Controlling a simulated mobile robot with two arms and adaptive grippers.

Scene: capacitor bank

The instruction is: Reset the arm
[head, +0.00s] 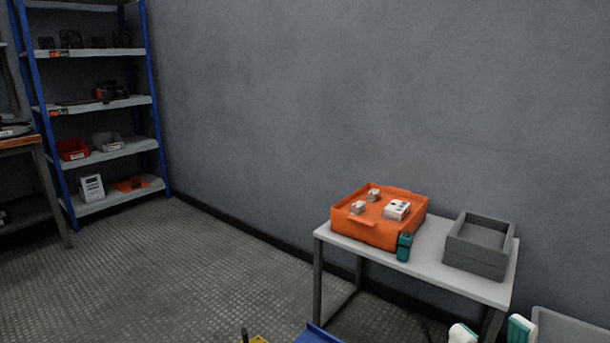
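Neither of my grippers can be made out in the head view. White and teal rounded parts are cut off by the bottom edge at the right; they look like parts of my own arm, but no fingers show on them. What either gripper holds is out of sight.
A light table (430,275) stands against the grey wall, bearing an orange case (362,231) with small white blocks, a teal device (404,247) and a grey tray (456,247). A blue-framed shelf (88,103) stands at the left. The floor (190,265) between is clear.

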